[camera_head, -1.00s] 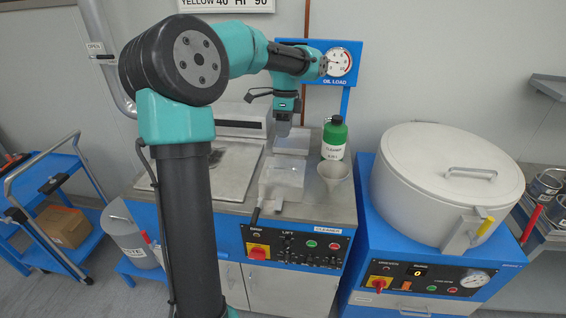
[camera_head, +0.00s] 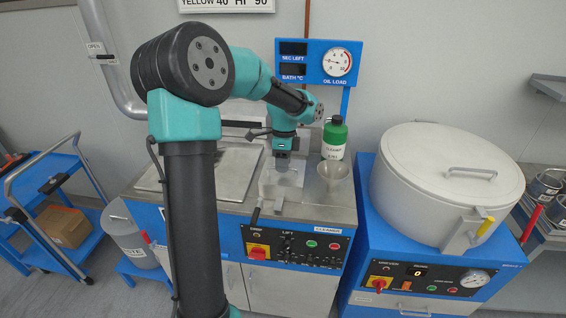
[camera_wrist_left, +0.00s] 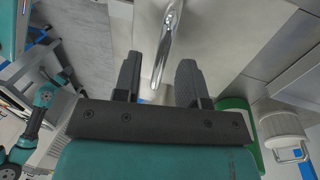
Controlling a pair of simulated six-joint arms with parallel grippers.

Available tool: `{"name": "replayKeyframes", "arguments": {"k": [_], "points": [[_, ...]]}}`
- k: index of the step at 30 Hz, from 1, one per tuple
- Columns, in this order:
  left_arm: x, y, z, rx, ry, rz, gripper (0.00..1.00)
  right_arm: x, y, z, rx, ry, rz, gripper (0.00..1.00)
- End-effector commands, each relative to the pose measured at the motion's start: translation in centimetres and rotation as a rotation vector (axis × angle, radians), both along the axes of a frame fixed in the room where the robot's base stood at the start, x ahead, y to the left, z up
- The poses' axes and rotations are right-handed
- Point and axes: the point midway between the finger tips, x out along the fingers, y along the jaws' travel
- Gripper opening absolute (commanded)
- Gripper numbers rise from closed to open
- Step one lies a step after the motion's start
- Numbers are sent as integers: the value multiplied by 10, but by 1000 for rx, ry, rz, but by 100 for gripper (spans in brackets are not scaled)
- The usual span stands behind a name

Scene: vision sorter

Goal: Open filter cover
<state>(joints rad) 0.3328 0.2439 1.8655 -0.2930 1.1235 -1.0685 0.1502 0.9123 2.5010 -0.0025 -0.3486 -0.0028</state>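A pale grey box-like cover (camera_head: 270,184) sits on the cleaner's steel top, behind the front panel; I take it to be the filter cover, though no label confirms it. My left gripper (camera_head: 282,165) points down over it and hides part of it. In the left wrist view the two dark fingers of this gripper (camera_wrist_left: 158,78) are apart. A shiny metal bar handle (camera_wrist_left: 166,40) rises from a pale surface and its near end lies between the fingers, with gaps on both sides. Contact is not visible. My right gripper is not in view.
A green and white bottle (camera_head: 334,140) and a pale funnel (camera_head: 333,172) stand just right of the gripper. A large round white drum (camera_head: 430,165) is farther right. A flat steel lid (camera_head: 232,178) lies to the left. The blue gauge panel (camera_head: 315,75) stands behind.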

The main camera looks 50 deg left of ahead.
Motion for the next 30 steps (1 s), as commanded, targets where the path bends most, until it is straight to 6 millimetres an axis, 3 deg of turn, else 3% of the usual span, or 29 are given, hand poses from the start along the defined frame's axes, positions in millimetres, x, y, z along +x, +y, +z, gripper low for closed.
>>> {"name": "replayKeyframes", "arguments": {"k": [2, 14, 30], "points": [[0, 0, 0, 0, 0, 0, 38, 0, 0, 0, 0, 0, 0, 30], [0, 0, 0, 0, 0, 0, 0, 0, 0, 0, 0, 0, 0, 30], [-2, 3, 1, -4, 6, 6, 0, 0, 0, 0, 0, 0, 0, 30]]}}
